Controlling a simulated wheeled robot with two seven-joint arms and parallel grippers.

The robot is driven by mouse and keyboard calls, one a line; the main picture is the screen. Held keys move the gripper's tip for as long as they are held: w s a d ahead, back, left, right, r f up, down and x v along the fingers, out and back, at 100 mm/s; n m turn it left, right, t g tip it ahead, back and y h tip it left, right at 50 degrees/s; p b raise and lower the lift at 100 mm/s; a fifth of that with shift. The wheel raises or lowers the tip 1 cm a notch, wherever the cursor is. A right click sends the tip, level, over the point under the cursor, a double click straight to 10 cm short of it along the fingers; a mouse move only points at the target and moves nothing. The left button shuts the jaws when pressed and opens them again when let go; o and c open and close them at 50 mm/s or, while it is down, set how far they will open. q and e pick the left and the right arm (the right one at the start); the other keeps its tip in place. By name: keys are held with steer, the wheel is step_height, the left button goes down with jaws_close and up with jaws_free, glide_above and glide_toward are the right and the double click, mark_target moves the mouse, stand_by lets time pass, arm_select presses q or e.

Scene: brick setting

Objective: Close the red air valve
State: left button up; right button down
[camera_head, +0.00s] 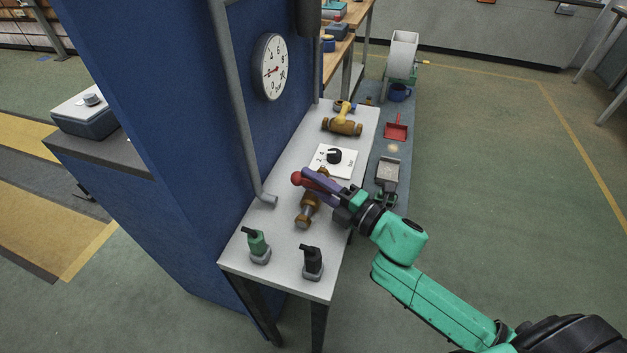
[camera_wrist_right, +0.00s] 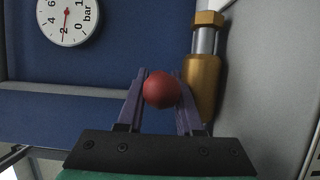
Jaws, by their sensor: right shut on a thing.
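The red air valve has a brass body (camera_head: 308,208) lying on the narrow grey bench and a lever ending in a red ball knob (camera_head: 297,179). The brass body also shows in the right wrist view (camera_wrist_right: 203,85), to the right of the fingers. My right gripper (camera_head: 312,179) reaches in from the right over the bench with its purple fingers at the knob. In the right wrist view the red knob (camera_wrist_right: 161,90) sits between the two fingers, which are shut on it. Most of the lever is hidden behind the fingers and knob. My left gripper is not in view.
A yellow-handled brass valve (camera_head: 343,126), a white plate with a black knob (camera_head: 334,157), a green-handled fitting (camera_head: 257,246) and a black one (camera_head: 312,263) stand on the bench. A blue wall with a gauge (camera_head: 270,67) and grey pipe (camera_head: 238,95) borders its left.

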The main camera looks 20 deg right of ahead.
stand_by(0.4)
steer(key=c, duration=0.9)
jaws_free()
steer(key=b+v, duration=0.1)
steer(key=v, duration=1.3)
steer(key=shift+s+d+b, duration=0.15)
steer(key=shift+s+b, duration=0.1)
steer(key=shift+b, duration=0.15)
